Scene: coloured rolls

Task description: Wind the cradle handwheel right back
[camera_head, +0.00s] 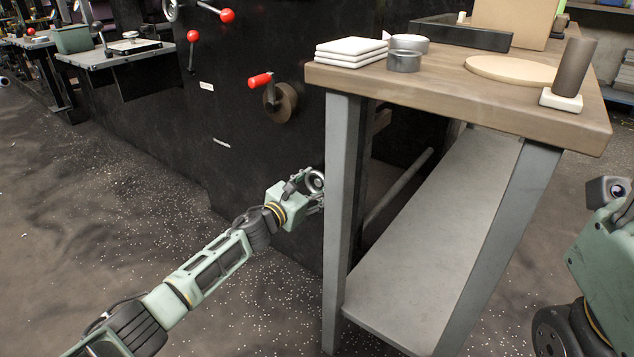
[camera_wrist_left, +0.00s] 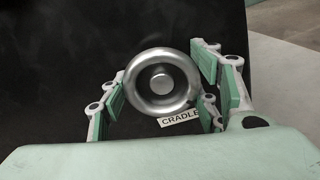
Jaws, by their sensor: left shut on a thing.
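The cradle handwheel (camera_wrist_left: 161,82) is a round silver wheel with a rounded rim and a central hub. A white label reading "CRADLE" (camera_wrist_left: 180,117) sits just below it on the black panel. My left gripper (camera_wrist_left: 163,90) has its green-padded fingers on both sides of the wheel and is shut on its rim. In the head view the handwheel (camera_head: 316,182) shows low on the black machine, beside the bench's near leg, with my left gripper (camera_head: 314,196) at it. My right arm shows at the right edge; its gripper fingers are out of view.
A wooden-topped bench (camera_head: 440,95) with grey legs stands close to the right of the left gripper. A red-handled crank (camera_head: 279,98) and red-knobbed levers (camera_head: 192,50) stick out of the black machine above. The speckled floor at left is open.

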